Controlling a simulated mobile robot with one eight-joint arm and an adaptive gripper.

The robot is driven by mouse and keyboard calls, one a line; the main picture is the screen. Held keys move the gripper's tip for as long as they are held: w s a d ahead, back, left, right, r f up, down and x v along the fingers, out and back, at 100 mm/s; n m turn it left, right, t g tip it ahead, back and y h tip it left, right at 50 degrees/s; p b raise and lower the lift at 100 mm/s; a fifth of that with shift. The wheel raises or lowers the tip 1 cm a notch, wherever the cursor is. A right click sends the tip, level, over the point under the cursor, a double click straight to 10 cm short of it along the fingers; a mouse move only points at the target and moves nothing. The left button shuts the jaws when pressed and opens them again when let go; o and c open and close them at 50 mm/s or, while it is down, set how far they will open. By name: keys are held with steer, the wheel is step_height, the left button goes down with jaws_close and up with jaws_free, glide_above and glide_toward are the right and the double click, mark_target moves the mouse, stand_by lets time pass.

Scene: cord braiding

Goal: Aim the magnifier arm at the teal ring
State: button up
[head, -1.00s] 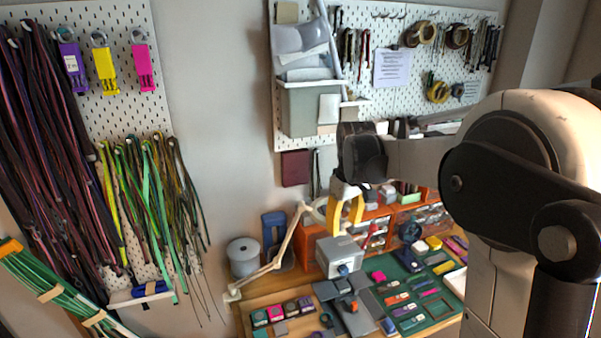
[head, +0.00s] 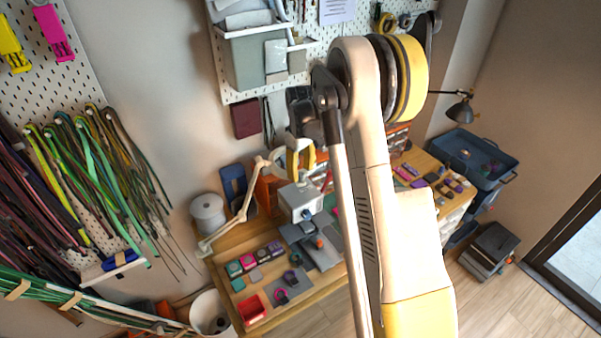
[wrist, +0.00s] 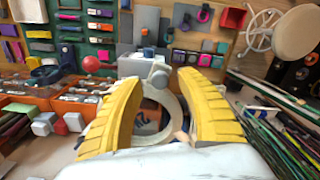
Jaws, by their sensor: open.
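The cream magnifier arm (head: 238,215) rises from the left end of the bench and bends toward my gripper (head: 300,158). Its round head, a pale ring (wrist: 172,104), shows between my two yellow fingers in the wrist view. My gripper (wrist: 159,82) is open, with one finger on each side of that ring; I cannot tell whether either touches it. Small purple (head: 293,276) and pink (head: 281,296) rings lie on grey pads on the bench. I cannot make out a teal ring for certain; my arm hides part of the bench.
A grey box (head: 300,202) with a knob stands just beyond the magnifier head. A red tray (head: 251,309) sits at the front. Cords hang on the left wall.

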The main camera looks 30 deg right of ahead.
steer(key=shift+f, duration=0.65)
jaws_close()
steer(key=s+a+m+b, duration=0.4)
steer(key=s+a, duration=0.6)
steer(key=s, duration=0.2)
steer(key=shift+s+a+m, duration=0.3)
steer(key=shift+s, duration=0.05)
jaws_free()
steer(key=shift+w, duration=0.1)
